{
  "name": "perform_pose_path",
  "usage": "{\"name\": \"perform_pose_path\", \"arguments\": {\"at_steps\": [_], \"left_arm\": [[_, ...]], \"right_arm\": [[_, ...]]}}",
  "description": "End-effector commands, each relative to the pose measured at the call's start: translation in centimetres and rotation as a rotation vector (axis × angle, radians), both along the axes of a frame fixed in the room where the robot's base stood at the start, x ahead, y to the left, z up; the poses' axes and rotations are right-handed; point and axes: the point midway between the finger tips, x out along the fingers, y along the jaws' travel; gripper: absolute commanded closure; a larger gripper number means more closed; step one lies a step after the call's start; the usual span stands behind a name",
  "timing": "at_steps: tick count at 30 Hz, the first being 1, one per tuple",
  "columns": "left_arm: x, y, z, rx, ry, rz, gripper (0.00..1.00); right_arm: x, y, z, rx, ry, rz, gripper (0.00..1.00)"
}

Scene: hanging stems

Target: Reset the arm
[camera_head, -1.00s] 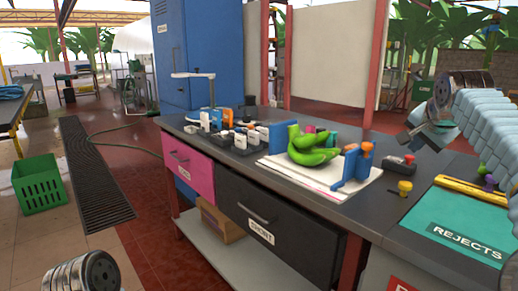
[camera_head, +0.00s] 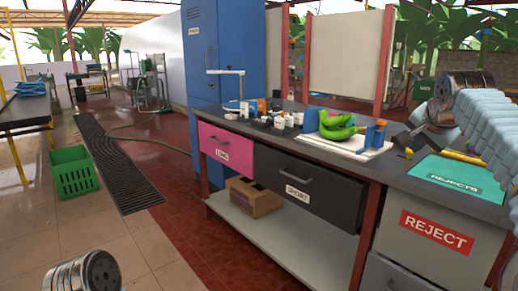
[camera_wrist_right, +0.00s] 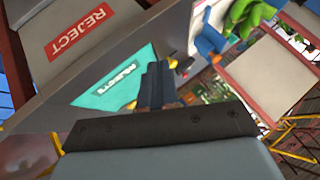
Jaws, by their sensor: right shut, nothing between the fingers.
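My right arm comes in from the right in the head view, with my right gripper (camera_head: 423,129) small and partly hidden beneath the padded forearm, over the back of the bench. The right wrist view shows its two dark fingers (camera_wrist_right: 155,86) together with nothing between them, above the teal rejects mat (camera_wrist_right: 118,82). Of my left arm only a ribbed metal joint (camera_head: 85,273) shows at the lower left; its gripper is out of view.
The grey bench (camera_head: 400,180) has a pink drawer (camera_head: 226,146) and a black drawer (camera_head: 320,187). Green bananas (camera_head: 338,128) lie on a white board between blue supports. A green crate (camera_head: 74,172) stands on the floor at left. Tiled floor (camera_head: 150,245) before the bench is clear.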

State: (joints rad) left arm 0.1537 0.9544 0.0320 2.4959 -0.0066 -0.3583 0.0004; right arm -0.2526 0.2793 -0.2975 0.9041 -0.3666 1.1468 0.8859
Motion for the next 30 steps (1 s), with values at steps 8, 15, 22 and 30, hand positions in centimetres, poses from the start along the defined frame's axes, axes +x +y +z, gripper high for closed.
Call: {"name": "perform_pose_path", "arguments": {"at_steps": [8, 15, 22, 30], "left_arm": [[0.0, 0.0, 0.0, 0.0, 0.0, 0.0, 0.57], [0.0, 0.0, 0.0, 0.0, 0.0, 0.0, 0.57], [0.0, 0.0, 0.0, 0.0, 0.0, 0.0, 0.57], [0.0, 0.0, 0.0, 0.0, 0.0, 0.0, 0.57]], "right_arm": [[1.6, 1.1, -2.7, -0.018, 0.029, 0.047, 1.0], [3.6, 2.7, -7.0, -0.038, 0.07, 0.114, 1.0], [5.9, 5.4, -14.3, -0.061, 0.136, 0.225, 1.0], [6.4, 11.1, -30.7, -0.066, 0.263, 0.444, 1.0]]}}
